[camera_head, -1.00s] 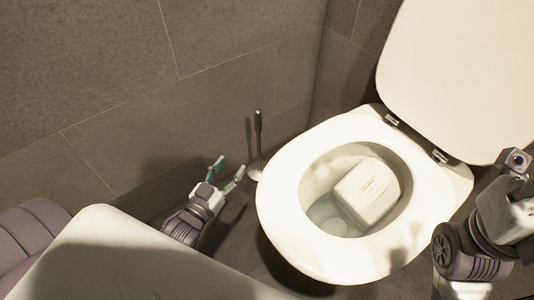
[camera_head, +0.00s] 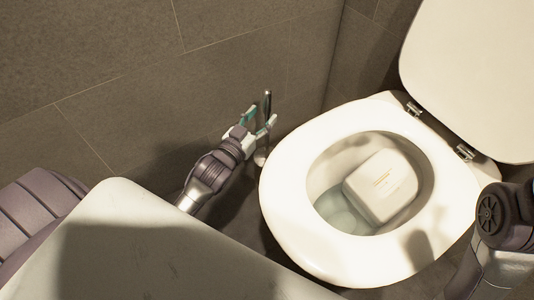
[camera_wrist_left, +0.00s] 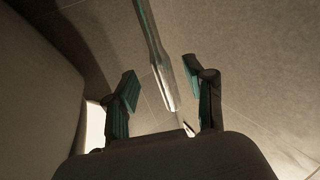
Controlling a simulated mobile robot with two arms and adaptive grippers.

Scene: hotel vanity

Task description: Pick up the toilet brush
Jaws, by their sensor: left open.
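The toilet brush (camera_head: 267,103) stands upright in the narrow space between the wall and the toilet. Its dark handle shows at the top and its pale base (camera_head: 260,157) shows near the floor; the middle is partly hidden by my gripper. My left gripper (camera_head: 262,117) is open, with its teal-padded fingertips on either side of the handle in the head view. In the left wrist view the brush handle (camera_wrist_left: 158,60) runs between the two open fingers (camera_wrist_left: 163,95), apart from both pads. My right arm shows at the right edge, but its fingers are out of view.
The white toilet (camera_head: 290,190) stands right of the brush with its lid (camera_head: 470,80) up. A white counter (camera_head: 150,235) fills the lower left. The tiled wall (camera_head: 200,80) is close behind.

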